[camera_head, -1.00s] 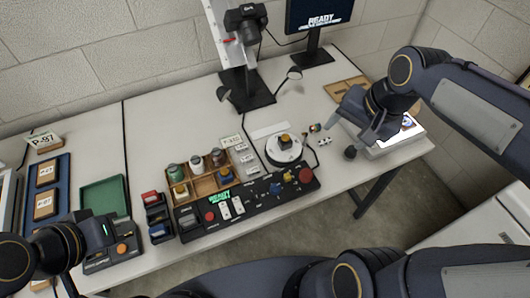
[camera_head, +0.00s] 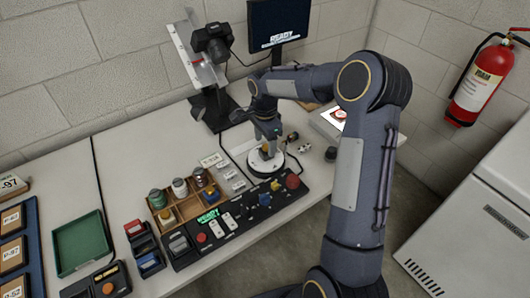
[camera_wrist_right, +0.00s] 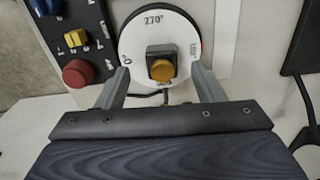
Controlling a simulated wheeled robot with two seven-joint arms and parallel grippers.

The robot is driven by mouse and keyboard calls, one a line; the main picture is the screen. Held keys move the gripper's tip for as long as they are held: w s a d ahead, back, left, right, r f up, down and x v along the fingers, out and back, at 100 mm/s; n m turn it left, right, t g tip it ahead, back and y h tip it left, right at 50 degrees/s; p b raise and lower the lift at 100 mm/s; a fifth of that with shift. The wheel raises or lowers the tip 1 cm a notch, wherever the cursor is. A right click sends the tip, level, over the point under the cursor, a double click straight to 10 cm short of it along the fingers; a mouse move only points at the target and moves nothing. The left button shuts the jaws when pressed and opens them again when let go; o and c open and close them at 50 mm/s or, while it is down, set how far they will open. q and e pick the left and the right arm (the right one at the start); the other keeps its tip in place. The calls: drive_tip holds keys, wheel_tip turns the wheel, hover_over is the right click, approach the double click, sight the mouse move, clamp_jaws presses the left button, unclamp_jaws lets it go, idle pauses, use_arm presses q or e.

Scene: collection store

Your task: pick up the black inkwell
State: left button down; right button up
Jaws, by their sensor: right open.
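A small squarish black thing with an orange top, which looks like the black inkwell (camera_wrist_right: 152,53), stands on the white round turntable (camera_wrist_right: 136,33). The turntable also shows in the head view (camera_head: 281,164), with the inkwell (camera_head: 265,149) near its middle, partly hidden by my fingers. My right gripper (camera_head: 268,136) points down just above it. In the right wrist view my right gripper (camera_wrist_right: 160,80) is open, with one finger to each side of the inkwell and a gap on both sides. My left gripper is not in view.
A black control panel (camera_head: 238,224) with a red knob (camera_head: 292,181) lies close to the turntable. A wooden tray (camera_head: 187,208) with several jars is to its left. A camera on a stand (camera_head: 212,45) and a monitor (camera_head: 278,22) are behind. A dark round thing (camera_head: 331,153) lies to the right.

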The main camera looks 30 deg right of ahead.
sight(266, 146)
drive_tip(key=f, duration=0.2)
drive_tip(key=shift+w+d+f, duration=0.15)
drive_tip(key=shift+d+f, duration=0.2)
drive_tip(key=shift+f, duration=0.35)
drive_tip(key=c, duration=1.1)
